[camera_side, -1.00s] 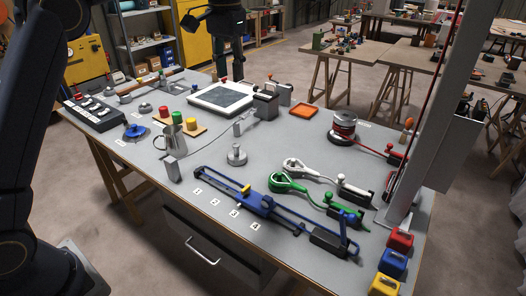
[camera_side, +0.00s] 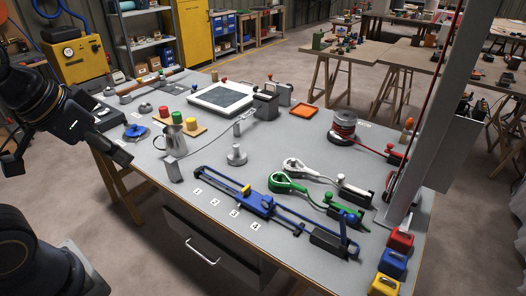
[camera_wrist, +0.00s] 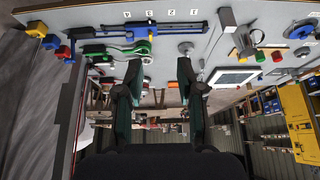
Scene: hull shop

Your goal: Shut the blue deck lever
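A long blue fitting (camera_side: 262,207) lies along the near side of the bench, with a yellow piece (camera_side: 247,190) on it; it also shows in the wrist view (camera_wrist: 180,27). Its right part runs to a black block (camera_side: 328,240). A small blue knob (camera_side: 351,217) stands near that block. I cannot tell which blue part is the deck lever, or whether the lever is up or down. My gripper (camera_wrist: 158,68) is in the wrist view, its two dark fingers apart with nothing between them. In the side view my arm is left of the bench, clear of the blue fitting.
Green (camera_side: 285,183) and white (camera_side: 296,165) fittings lie behind the blue one. Red (camera_side: 400,240), blue (camera_side: 393,263) and yellow (camera_side: 384,285) blocks stand at the right corner, near a grey post (camera_side: 425,130). A metal jug (camera_side: 175,140) stands left. Number labels line the near edge.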

